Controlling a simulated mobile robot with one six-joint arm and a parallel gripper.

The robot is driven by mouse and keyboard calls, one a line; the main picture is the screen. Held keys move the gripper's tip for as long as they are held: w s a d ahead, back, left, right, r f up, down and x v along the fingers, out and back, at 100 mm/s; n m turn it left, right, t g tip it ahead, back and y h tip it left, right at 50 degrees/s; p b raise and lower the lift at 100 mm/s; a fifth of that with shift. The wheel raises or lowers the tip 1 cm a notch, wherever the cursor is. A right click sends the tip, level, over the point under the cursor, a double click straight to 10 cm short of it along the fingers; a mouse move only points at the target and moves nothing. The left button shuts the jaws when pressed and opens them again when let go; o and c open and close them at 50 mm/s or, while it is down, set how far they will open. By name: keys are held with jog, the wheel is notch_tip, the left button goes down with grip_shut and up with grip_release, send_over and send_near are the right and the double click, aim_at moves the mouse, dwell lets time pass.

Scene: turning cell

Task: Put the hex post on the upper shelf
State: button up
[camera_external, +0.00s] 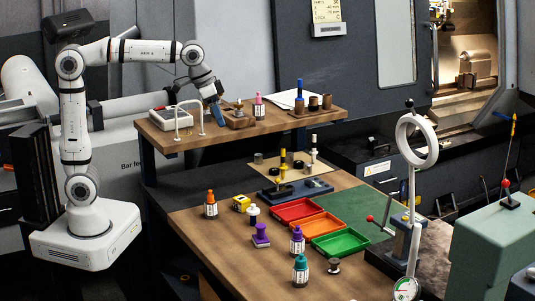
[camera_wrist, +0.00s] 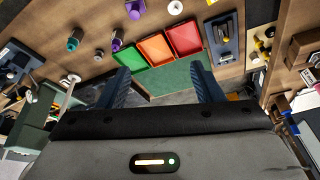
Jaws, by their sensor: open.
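My gripper (camera_external: 217,118) hangs over the left half of the raised wooden upper shelf (camera_external: 200,138), just left of a small wooden block with a metal knob (camera_external: 239,118). Its two blue fingers stand wide apart in the wrist view (camera_wrist: 160,70), with nothing between them. I cannot tell for sure which piece is the hex post. Small dark and pale posts stand around a tan sheet (camera_external: 265,165) on the lower bench, among them a dark short cylinder (camera_external: 258,158).
The lower bench has red (camera_external: 297,210), orange (camera_external: 319,226) and green (camera_external: 340,243) trays and several bottles. A ring-topped stand (camera_external: 413,190) rises at right.

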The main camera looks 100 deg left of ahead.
jog(key=s+d+f+m, duration=0.2)
jog(key=s+d+f, duration=0.5)
jog(key=s+d, duration=0.1)
jog(key=s+d+f+m+h, duration=0.1)
jog(key=s+d+f+m, duration=0.1)
jog(key=s+d+f, duration=0.4)
jog(key=s+d, duration=0.3)
jog(key=s, duration=0.1)
jog(key=shift+d+f+m+h, duration=0.3)
jog(key=shift+f, duration=0.05)
